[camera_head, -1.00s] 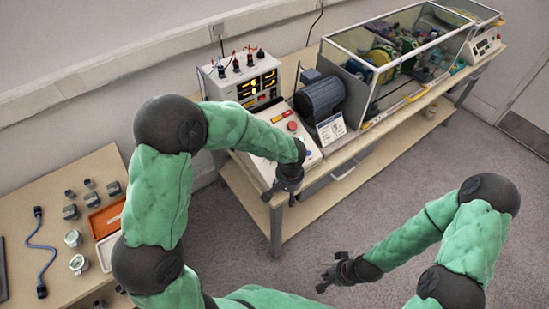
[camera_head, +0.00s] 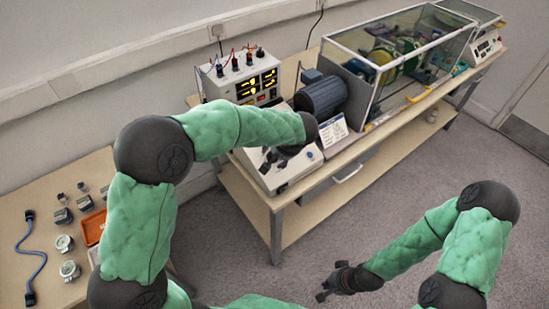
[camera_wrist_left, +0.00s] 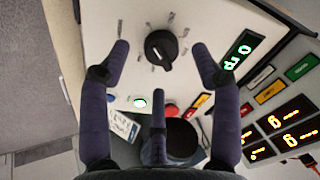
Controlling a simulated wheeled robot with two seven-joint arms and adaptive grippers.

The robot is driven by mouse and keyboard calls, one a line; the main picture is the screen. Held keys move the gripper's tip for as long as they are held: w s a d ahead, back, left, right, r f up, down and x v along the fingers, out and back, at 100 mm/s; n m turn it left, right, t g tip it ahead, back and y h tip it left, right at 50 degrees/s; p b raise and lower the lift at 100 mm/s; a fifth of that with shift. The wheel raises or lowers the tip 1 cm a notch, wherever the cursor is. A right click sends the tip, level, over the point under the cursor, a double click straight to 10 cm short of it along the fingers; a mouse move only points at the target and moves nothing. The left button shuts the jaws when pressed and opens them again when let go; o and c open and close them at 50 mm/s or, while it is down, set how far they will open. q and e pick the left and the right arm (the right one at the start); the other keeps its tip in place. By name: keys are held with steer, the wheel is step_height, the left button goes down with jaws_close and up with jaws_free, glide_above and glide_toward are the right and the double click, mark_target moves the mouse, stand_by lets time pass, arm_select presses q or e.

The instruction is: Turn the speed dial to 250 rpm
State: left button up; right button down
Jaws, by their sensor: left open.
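The black speed dial (camera_wrist_left: 160,47) sits on a pale sloped control panel (camera_wrist_left: 92,15), with printed marks around it. A green-lit display (camera_wrist_left: 240,50) beside it shows 0 and part of "rpm". My left gripper (camera_wrist_left: 160,50) is open above the panel, its fingertips on either side of the dial and apart from it. In the head view my left gripper (camera_head: 268,160) hides the dial. My right gripper (camera_head: 328,284) hangs over the floor, away from the bench, fingers spread and empty.
A red button (camera_wrist_left: 171,109) and a green-lit button (camera_wrist_left: 140,102) are close to my left fingers. A meter box (camera_head: 240,84), a dark motor (camera_head: 321,95) and a glass-sided enclosure (camera_head: 395,60) stand along the bench. A side table with parts is at left.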

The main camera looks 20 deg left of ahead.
arm_select(q)
steer(key=shift+b+x, duration=0.3)
steer(key=shift+x, duration=1.4)
steer(key=c, duration=1.1)
